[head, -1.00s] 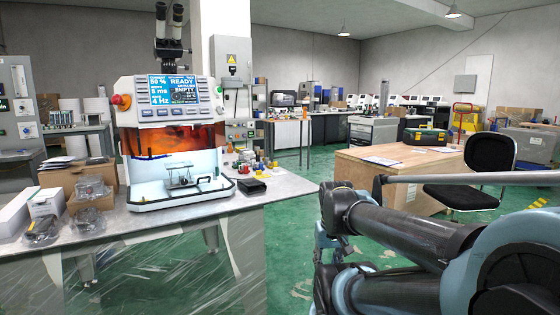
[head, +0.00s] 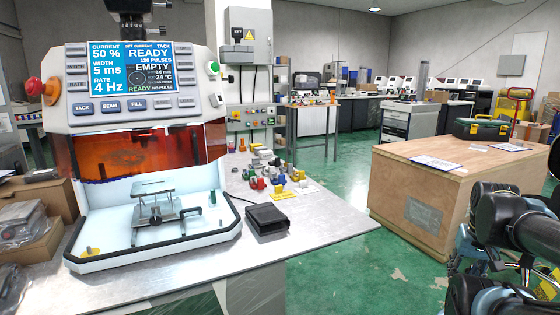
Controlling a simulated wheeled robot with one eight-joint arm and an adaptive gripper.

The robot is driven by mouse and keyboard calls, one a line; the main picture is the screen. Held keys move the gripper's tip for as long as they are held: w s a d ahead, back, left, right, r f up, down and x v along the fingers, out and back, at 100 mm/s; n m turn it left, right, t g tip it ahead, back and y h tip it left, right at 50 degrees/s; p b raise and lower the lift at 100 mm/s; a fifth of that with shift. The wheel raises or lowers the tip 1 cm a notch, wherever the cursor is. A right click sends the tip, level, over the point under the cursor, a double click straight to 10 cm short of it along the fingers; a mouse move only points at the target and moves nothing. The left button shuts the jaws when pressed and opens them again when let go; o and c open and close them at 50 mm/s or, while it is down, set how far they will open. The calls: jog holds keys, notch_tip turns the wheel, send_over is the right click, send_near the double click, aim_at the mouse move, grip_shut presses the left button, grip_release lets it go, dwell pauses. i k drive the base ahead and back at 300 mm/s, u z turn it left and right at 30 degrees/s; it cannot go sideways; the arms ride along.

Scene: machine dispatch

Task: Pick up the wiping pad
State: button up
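No object is clearly recognisable as the wiping pad. A black, flat, wallet-like block (head: 266,218) lies on the metal bench, just right of the machine; I cannot tell whether it is the pad. My arm shows folded at the right edge in the head view, black with light-blue joints. Its end is among dark, overlapping parts (head: 500,262) at the lower right, and its fingers cannot be made out. These parts are well to the right of the bench and apart from the black block.
The machine (head: 140,110) has an amber window, a white chamber and a screen reading READY and EMPTY. Small coloured parts (head: 280,180) lie behind the black block. The metal bench (head: 325,222) is clear at its right corner. A wooden crate (head: 440,190) stands beyond green floor.

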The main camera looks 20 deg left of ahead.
aim_at(257, 163)
jog(key=u, duration=0.25)
jog(key=i, duration=1.4)
jog(key=u, duration=0.65)
jog(key=i, duration=0.5)
jog(key=u, duration=0.3)
